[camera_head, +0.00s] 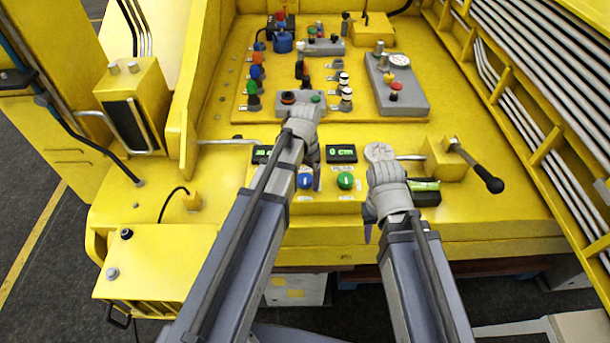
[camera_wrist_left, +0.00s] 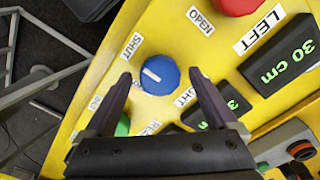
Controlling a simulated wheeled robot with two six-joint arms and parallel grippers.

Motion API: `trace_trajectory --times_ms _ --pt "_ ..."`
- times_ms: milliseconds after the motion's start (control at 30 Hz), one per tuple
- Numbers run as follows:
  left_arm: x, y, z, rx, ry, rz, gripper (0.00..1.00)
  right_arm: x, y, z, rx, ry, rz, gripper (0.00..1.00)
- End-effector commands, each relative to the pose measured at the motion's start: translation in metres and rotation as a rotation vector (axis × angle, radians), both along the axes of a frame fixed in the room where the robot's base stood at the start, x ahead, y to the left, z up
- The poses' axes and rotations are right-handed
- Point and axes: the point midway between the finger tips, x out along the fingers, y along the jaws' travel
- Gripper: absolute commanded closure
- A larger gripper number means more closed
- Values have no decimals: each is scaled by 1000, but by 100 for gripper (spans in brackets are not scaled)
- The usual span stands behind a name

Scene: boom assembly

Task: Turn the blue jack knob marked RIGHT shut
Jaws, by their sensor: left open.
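The blue knob (camera_wrist_left: 158,75) with a white line on its face sits on the yellow panel in the left wrist view. A SHUT label (camera_wrist_left: 132,45) is just above it to the left, and a RIGHT label (camera_wrist_left: 186,98) is partly hidden by a finger. My left gripper (camera_wrist_left: 160,78) is open, one finger on each side of the knob's picture; contact cannot be told. In the head view the blue knob (camera_head: 305,181) shows beside my left gripper (camera_head: 308,176). My right gripper (camera_head: 372,222) is to the right; its jaws are not clear.
A green knob (camera_head: 345,181) is right of the blue knob. A red knob (camera_wrist_left: 238,5) marked LEFT and a 30 cm display (camera_wrist_left: 283,57) are nearby. A black-handled lever (camera_head: 478,170) stands at the right. Several valves and buttons fill the panel behind.

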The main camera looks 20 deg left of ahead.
Motion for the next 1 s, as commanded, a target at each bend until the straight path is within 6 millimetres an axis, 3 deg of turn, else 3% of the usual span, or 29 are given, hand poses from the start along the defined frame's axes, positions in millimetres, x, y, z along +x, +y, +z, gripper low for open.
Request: trace_trajectory --times_ms 267,633,1000 --pt "0 0 24 0 0 0 9 0 0 24 0 0 -1 60" --pt "0 0 72 0 0 0 9 0 0 72 2 0 -10 60" --pt "0 0 77 0 0 -1 9 0 0 77 3 0 -13 60"
